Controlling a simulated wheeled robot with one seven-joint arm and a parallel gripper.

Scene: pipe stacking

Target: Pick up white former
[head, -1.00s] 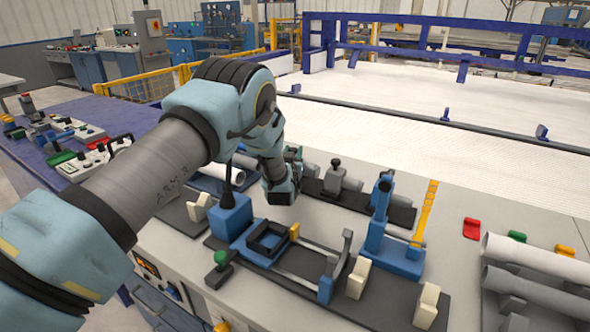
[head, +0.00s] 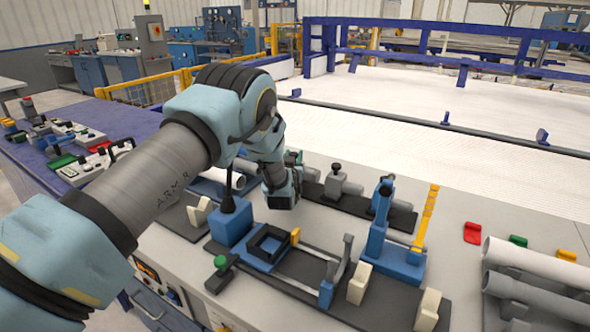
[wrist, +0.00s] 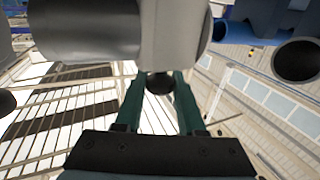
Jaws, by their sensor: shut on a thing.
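In the wrist view my gripper (wrist: 158,76) has its two green fingers closed around a dark round knob (wrist: 159,85). The knob sits against a pale grey-white block, seemingly the white former (wrist: 175,40), with a darker grey cylinder (wrist: 85,28) to its left. In the head view my wrist covers most of the gripper, and only a bit of green (head: 293,157) shows beside it, over the rear fixture. The held piece cannot be made out there. A similar grey clamp with a black knob (head: 335,178) stands just to the right.
A front fixture has a blue block (head: 231,224), a black square frame (head: 266,243) and a blue upright (head: 381,235). Cream blocks (head: 359,284) stand along it. Grey pipes (head: 540,262) lie at the right. The white bed (head: 400,105) behind is largely clear.

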